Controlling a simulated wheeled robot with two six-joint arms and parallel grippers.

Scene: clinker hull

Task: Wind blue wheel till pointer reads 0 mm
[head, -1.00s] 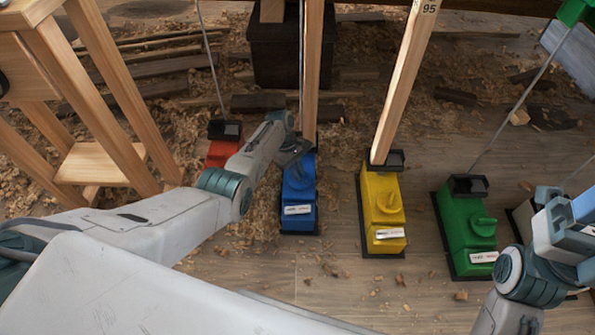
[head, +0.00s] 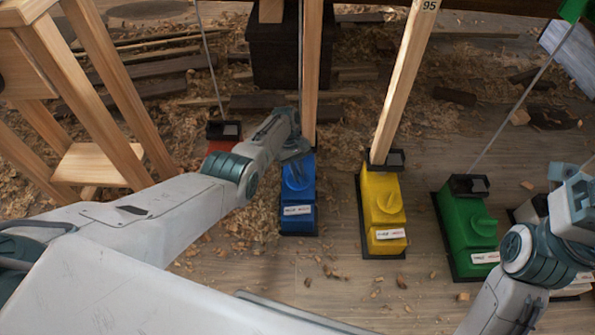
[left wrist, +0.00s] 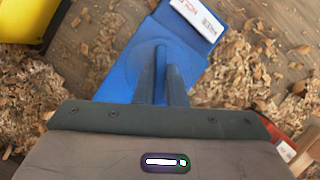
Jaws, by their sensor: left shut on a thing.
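The blue unit (head: 298,222) stands on the floor, with a white label on its front and a wooden post rising behind it. Its round blue wheel (head: 297,182) is on top, partly hidden by my left gripper (head: 294,160). In the left wrist view, the two dark fingers of my left gripper (left wrist: 161,75) close on the grip of the blue wheel (left wrist: 135,68). The blue unit's pointer and scale cannot be read in either view. My right gripper (head: 578,200) is at the right edge, and its fingers are unclear.
A red unit (head: 222,140) stands left of the blue one. A yellow unit (head: 383,208) and a green unit (head: 468,225) stand to the right. A wooden stepladder (head: 110,85) is at the left. Shavings litter the floor.

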